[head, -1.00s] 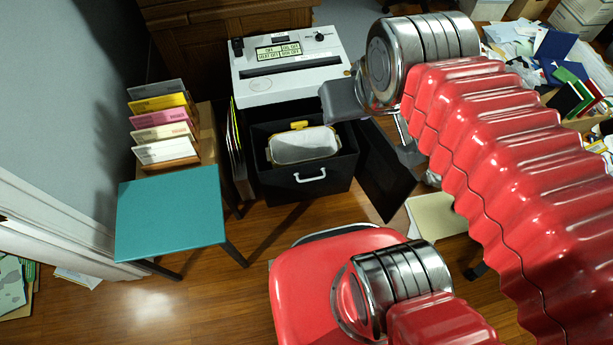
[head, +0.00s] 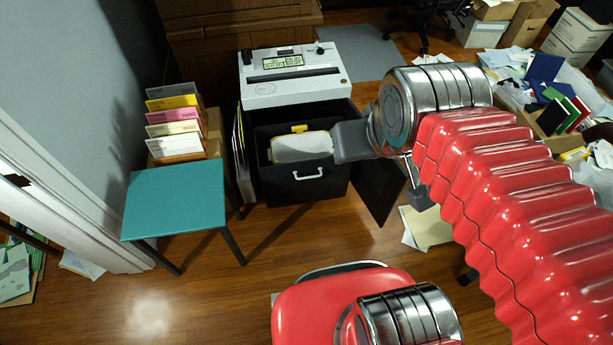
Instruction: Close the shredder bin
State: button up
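The shredder (head: 290,92) stands at centre in the head view, with a white top, a lit display and a feed slot. Its black bin (head: 285,187) is pulled out at the front and has a white handle (head: 307,174). A white container with a yellow rim (head: 302,147) sits inside the bin. A black door panel (head: 380,185) stands open to the bin's right. My red arm comes in from the right. Its grey wrist part overlaps the bin's right side in the picture; contact cannot be told. A small grey part, probably my gripper (head: 422,195), shows below the chrome joint; its fingers cannot be made out.
A teal-topped table (head: 174,204) with a file rack (head: 178,125) behind it stands left of the shredder. A wooden cabinet (head: 205,45) is behind. Papers (head: 428,226) lie on the floor to the right; boxes and loose papers fill the far right. Floor before the bin is clear.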

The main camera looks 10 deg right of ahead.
aim_at(300, 182)
jog(key=u, duration=0.8)
jog(key=i, duration=0.8)
jog(key=z, duration=0.25)
